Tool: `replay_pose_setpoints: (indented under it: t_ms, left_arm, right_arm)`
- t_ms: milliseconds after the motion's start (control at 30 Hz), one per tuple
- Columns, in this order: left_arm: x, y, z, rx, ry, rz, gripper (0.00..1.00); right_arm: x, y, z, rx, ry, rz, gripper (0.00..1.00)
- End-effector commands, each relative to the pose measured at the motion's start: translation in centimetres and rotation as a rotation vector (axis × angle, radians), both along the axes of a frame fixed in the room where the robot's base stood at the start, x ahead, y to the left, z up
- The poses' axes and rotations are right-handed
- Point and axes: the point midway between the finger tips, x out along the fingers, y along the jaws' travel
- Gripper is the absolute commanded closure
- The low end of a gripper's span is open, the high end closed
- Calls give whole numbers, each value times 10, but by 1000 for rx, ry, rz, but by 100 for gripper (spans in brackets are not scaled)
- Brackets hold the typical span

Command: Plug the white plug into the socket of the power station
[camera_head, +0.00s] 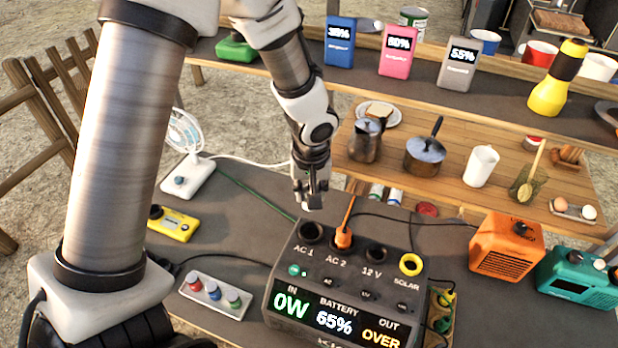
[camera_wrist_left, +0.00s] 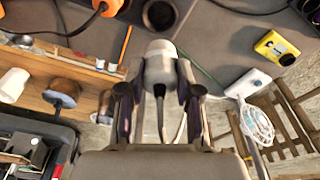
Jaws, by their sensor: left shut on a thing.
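The white plug (camera_wrist_left: 160,68) is between the fingers of my left gripper (camera_wrist_left: 158,92) in the left wrist view, its wide head pointing away from the palm. In the head view the left gripper (camera_head: 312,197) points down just above and behind the power station (camera_head: 285,318). The plug is mostly hidden there. The AC 1 socket (camera_head: 311,232) is empty and lies just below the gripper; it also shows beyond the plug in the left wrist view (camera_wrist_left: 159,14). Plug and socket look apart. An orange plug (camera_head: 343,238) sits in AC 2. My right gripper is not in view.
A white fan (camera_head: 187,135) with a white cable stands left. A yellow device (camera_head: 173,224) and a tray with colored knobs (camera_head: 214,297) lie left of the station. An orange heater (camera_head: 505,248) and teal radio (camera_head: 580,277) stand right. Shelves (camera_head: 455,170) with cookware rise behind.

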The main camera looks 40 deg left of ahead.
Motion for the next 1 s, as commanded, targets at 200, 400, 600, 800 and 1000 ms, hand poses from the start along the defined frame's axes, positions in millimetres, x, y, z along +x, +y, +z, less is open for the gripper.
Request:
replay_pose_setpoints:
  t_ms: [200,400,600,800,1000]
  left_arm:
    - [0,0,-18,0,0,1,100]
    - [0,0,-40,0,1,1,100]
    - [1,0,-61,1,1,0,100]
    - [1,0,-83,0,1,-1,100]
    - [1,0,-103,0,1,-1,100]
  right_arm:
    - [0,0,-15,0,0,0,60]
    - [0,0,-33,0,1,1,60]
    - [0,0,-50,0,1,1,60]
    - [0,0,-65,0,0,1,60]
    - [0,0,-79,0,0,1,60]
